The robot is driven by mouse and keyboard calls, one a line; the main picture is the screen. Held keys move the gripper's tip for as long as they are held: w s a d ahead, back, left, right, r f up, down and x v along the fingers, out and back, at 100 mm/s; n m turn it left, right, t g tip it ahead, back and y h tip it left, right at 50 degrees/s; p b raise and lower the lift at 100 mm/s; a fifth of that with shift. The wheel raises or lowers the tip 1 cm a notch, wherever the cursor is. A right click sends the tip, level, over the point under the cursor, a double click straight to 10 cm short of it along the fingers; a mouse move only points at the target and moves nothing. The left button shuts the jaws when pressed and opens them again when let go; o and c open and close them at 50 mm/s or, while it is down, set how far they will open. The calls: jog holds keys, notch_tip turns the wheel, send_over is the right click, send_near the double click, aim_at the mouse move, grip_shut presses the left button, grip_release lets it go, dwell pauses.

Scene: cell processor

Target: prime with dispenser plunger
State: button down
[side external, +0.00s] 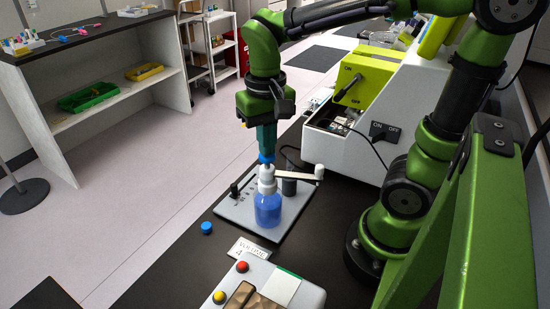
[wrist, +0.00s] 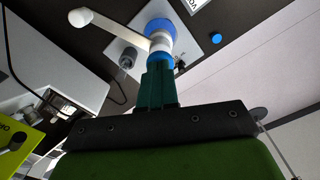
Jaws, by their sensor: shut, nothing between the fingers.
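The dispenser is a bottle of blue liquid (side external: 267,208) with a white collar, standing upright on a grey plate (side external: 232,212). A blue plunger cap (side external: 266,159) tops it. My gripper (side external: 266,150) is directly above the plunger, pointing down, with its teal fingers shut together and nothing between them. The fingertips appear to touch or nearly touch the plunger top; I cannot tell which. In the wrist view the shut fingers (wrist: 158,68) point at the dispenser (wrist: 160,32), and hide part of its top.
A loose blue cap (side external: 206,227) and a volume sign (side external: 252,252) lie on the black bench. A button box (side external: 262,290) is in front. A white and green machine (side external: 365,110) stands behind.

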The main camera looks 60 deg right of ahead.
jog(key=shift+f, duration=1.3)
jog(key=shift+r, duration=2.05)
jog(key=shift+r, duration=2.5)
